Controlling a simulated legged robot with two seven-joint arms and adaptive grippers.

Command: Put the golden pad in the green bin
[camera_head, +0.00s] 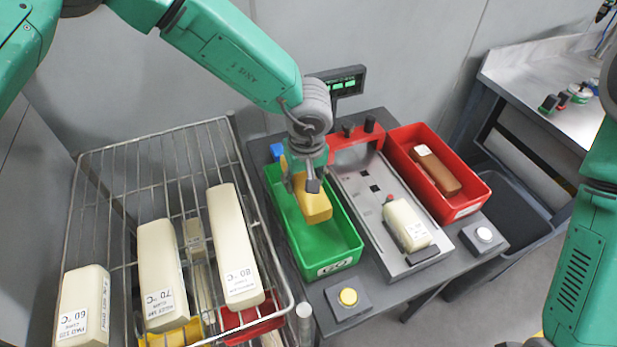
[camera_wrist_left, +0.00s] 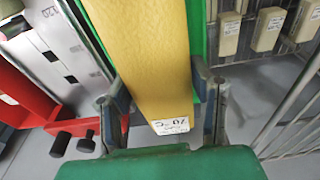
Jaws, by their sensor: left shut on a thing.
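The golden pad (camera_head: 316,207) is a long yellow block, held at one end by my left gripper (camera_head: 307,180). In the left wrist view the pad (camera_wrist_left: 150,60) runs between the two fingers of my left gripper (camera_wrist_left: 165,105), with a white label at its near end. In the head view the pad appears over the back half of the green bin (camera_head: 337,264), with the bin's floor bare in front of it. I cannot tell whether the pad touches the bin. My right arm shows at the right edge; its gripper is out of view.
A grey track fixture (camera_head: 362,187) holding a cream pad (camera_head: 407,224) stands right of the green bin. Beyond it is a red bin (camera_head: 467,200) with a brown pad (camera_head: 436,170). A wire rack (camera_head: 150,150) with several cream pads stands left.

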